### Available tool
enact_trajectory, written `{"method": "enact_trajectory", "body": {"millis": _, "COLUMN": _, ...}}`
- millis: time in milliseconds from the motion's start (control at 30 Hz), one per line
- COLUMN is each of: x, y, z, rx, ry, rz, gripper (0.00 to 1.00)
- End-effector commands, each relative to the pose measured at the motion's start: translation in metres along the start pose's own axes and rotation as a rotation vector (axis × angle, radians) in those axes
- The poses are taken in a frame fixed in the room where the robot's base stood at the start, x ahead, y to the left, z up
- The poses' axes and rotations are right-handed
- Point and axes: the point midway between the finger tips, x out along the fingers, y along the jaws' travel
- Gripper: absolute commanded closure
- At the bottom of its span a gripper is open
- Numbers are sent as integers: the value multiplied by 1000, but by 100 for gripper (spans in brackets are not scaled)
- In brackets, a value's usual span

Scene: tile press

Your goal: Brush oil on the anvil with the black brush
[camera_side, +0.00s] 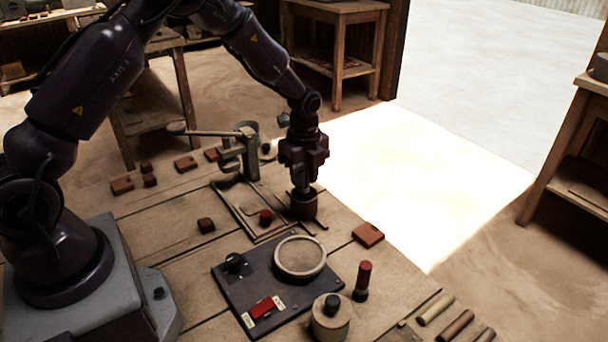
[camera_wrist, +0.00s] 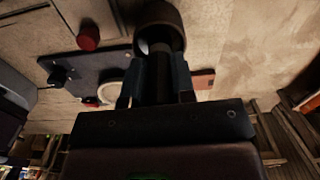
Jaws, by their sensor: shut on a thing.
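My gripper (camera_side: 303,184) points straight down over a brown round pot (camera_side: 304,207) on the bench. In the wrist view its fingers (camera_wrist: 162,78) are shut on the dark handle of the black brush (camera_wrist: 160,60). The brush's lower end is inside the pot (camera_wrist: 160,14), so its bristles are hidden. A grey-green press (camera_side: 240,152) with a long lever (camera_side: 205,133) stands just left of my gripper. I cannot clearly make out the anvil at the press.
A dark panel (camera_side: 235,281) carries a round pale disc (camera_side: 300,256), a black knob and a red switch (camera_side: 265,308). A red piece (camera_side: 265,217) lies beside the pot. A red-handled upright tool (camera_side: 363,280) and a lidded jar (camera_side: 331,318) stand in front. Red-brown tiles (camera_side: 368,235) lie around.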

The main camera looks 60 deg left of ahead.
Motion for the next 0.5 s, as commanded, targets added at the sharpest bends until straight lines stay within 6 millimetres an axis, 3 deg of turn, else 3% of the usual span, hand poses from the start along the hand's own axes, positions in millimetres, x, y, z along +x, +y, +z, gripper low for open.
{"method": "enact_trajectory", "body": {"millis": 267, "x": 0, "y": 0, "z": 0, "rx": 0, "ry": 0, "rz": 1, "gripper": 100}}
{"method": "enact_trajectory", "body": {"millis": 500, "x": -18, "y": 0, "z": 0, "rx": 0, "ry": 0, "rz": -1, "gripper": 100}}
